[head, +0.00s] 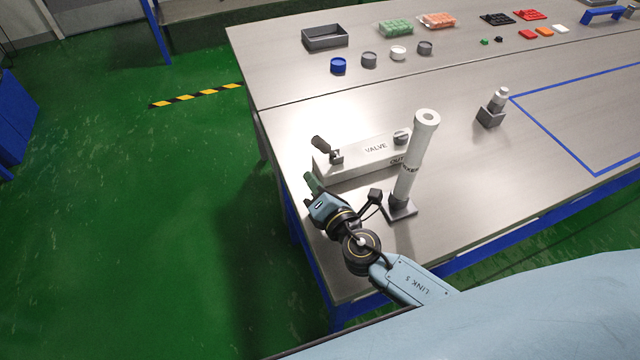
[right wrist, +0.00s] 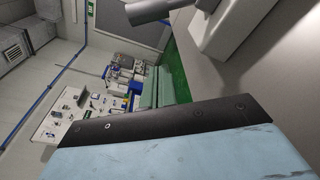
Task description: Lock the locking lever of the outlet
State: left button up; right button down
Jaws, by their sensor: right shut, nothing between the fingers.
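The white outlet block (head: 365,158), marked VALVE, lies on the metal table near its left edge. Its locking lever (head: 324,146), with a dark cylindrical handle, sticks up at the block's left end. A grey knob (head: 401,137) sits at the right end. My right gripper (head: 312,183) is shut and empty, just in front of the block's left end, apart from the lever. In the right wrist view, its green fingers (right wrist: 165,88) show beyond the dark housing, and a grey cylinder, apparently the lever handle (right wrist: 150,11), is at the top. My left gripper is out of view.
A tall white cylinder (head: 413,150) stands on a grey base (head: 399,206) close to the right of my right gripper. A small grey fixture (head: 491,114) and a blue-taped area lie farther right. Cups, trays and small parts line the back. The table between is clear.

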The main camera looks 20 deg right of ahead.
aim_at(326, 149)
jog(key=w, duration=0.4)
jog(key=w+a, duration=0.1)
jog(key=w, duration=0.1)
jog(key=shift+f, duration=0.2)
jog(key=d+r+p, duration=0.1)
jog(key=d+r, duration=0.1)
jog(key=shift+s+d+p, duration=0.35)
jog(key=shift+s+d, duration=0.05)
jog(key=shift+d+r, duration=0.1)
jog(key=shift+d, duration=0.15)
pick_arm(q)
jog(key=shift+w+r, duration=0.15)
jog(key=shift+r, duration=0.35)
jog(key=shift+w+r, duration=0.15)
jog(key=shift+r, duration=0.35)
